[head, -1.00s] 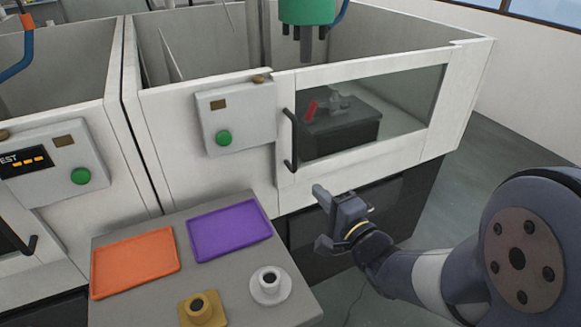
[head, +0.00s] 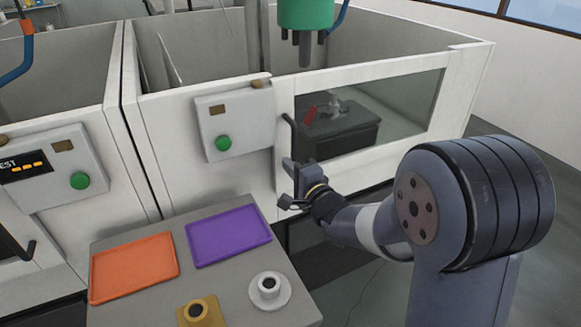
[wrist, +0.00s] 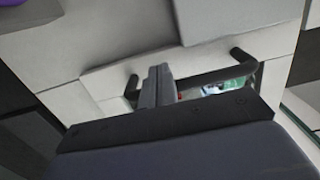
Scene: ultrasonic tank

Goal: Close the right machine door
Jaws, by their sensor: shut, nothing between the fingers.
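The right machine door (head: 455,85) is a pale panel with a wide window, across the front of the right machine. Its black bar handle (head: 291,145) stands upright near the door's left edge. My gripper (head: 289,167) is shut and empty, at the lower end of the handle. In the wrist view the two fingers (wrist: 158,78) are together and cover part of the handle (wrist: 218,75), which runs across behind them. I cannot tell whether they touch it. The lower left part of the door is partly hidden by my gripper.
A control box (head: 235,120) with a green button is left of the door. Floor is free at right.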

